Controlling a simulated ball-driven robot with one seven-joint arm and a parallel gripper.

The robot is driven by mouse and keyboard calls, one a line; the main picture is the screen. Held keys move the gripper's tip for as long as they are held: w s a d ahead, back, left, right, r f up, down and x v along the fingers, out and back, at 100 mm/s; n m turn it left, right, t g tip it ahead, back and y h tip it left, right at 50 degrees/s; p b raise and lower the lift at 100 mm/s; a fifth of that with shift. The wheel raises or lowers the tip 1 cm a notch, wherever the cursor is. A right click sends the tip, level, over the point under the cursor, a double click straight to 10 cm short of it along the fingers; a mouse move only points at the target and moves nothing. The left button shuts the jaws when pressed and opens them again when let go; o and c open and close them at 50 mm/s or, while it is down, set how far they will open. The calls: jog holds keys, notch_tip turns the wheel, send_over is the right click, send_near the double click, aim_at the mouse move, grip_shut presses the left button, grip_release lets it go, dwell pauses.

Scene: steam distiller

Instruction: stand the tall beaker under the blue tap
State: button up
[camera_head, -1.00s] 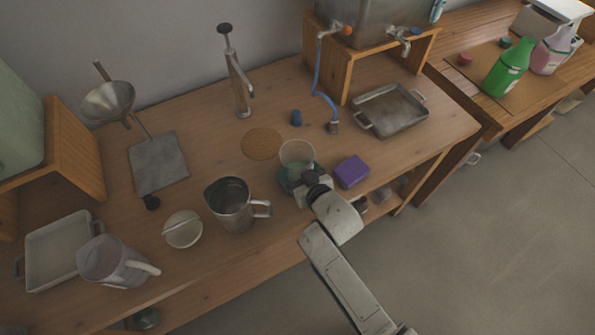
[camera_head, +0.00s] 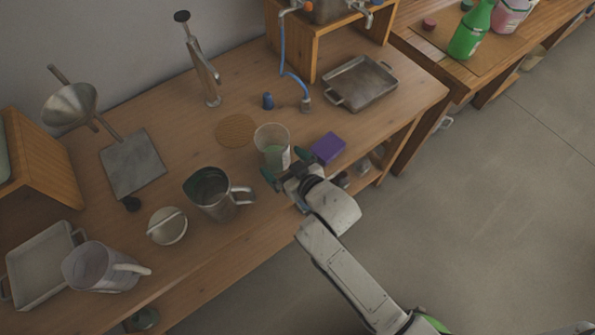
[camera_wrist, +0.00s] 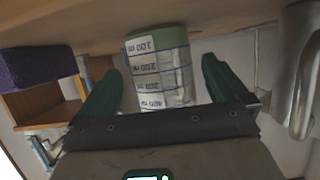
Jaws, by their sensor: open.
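The tall beaker (camera_head: 272,141) is clear, with a greenish lower part and a pale label strip. It stands upright on the bench beside the cork mat. In the wrist view the beaker (camera_wrist: 160,66) shows white volume labels and lies between the two green fingers, with gaps on both sides. My gripper (camera_head: 286,168) is open and empty at the beaker's near side. Two taps are at the top edge: one with an orange knob (camera_head: 308,6) and a blue hose (camera_head: 284,55), and a metal one (camera_head: 364,12). No blue tap handle is clearly visible.
A purple block (camera_head: 328,148) lies right of the beaker, and a metal jug (camera_head: 215,195) stands to its left. Behind are the cork mat (camera_head: 235,131), a small blue cap (camera_head: 267,100), the hose end (camera_head: 305,104) and a metal tray (camera_head: 360,82).

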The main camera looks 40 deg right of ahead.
jog(key=v, duration=0.7)
jog(key=s+d+g, duration=0.3)
jog(key=s+g, duration=0.3)
jog(key=s, duration=0.3)
jog(key=s+d+f+g, duration=0.1)
jog(key=s+d+g, duration=0.2)
jog(key=s+g, duration=0.3)
jog(key=s, duration=0.3)
jog(key=shift+s+d+f+m+g, duration=0.15)
jog(key=shift+s+f+m+g, duration=0.05)
jog(key=shift+f+m+g, duration=0.1)
